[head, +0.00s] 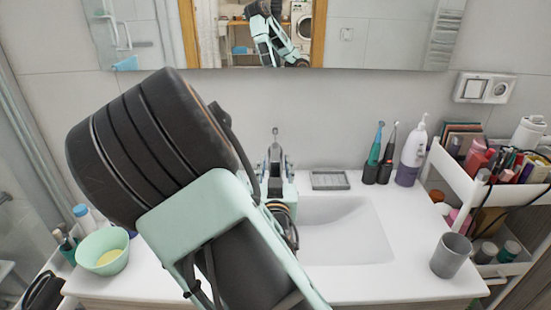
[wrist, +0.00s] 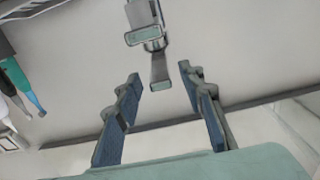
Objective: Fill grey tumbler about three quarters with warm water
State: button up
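The grey tumbler (head: 450,256) stands upright on the right side of the white counter, right of the basin. Its inside is not clear enough to tell any contents. The faucet (head: 275,142) stands behind the basin, partly hidden by my arm. In the wrist view the metal faucet (wrist: 146,20) shows at top centre, with its lever reaching down toward the gap between my fingertips. My gripper (wrist: 160,76) is open, with its two fingers well apart and nothing held. I cannot tell whether a finger touches the lever. No running water is visible.
The white basin (head: 345,235) is right of my arm. A grey soap dish (head: 330,180), electric toothbrushes (head: 387,158) and a pump bottle (head: 413,155) line the back. A green bowl (head: 102,252) sits left. A cosmetics cart (head: 470,190) stands right.

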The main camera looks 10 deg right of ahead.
aim_at(275, 150)
jog(key=w, duration=0.3)
jog(key=w+d, duration=0.1)
jog(key=w, duration=0.3)
jog(key=shift+w+d+p, duration=0.1)
jog(key=shift+d+p, duration=0.1)
jog(key=shift+p, duration=0.1)
jog(key=shift+c, duration=0.6)
grip_shut()
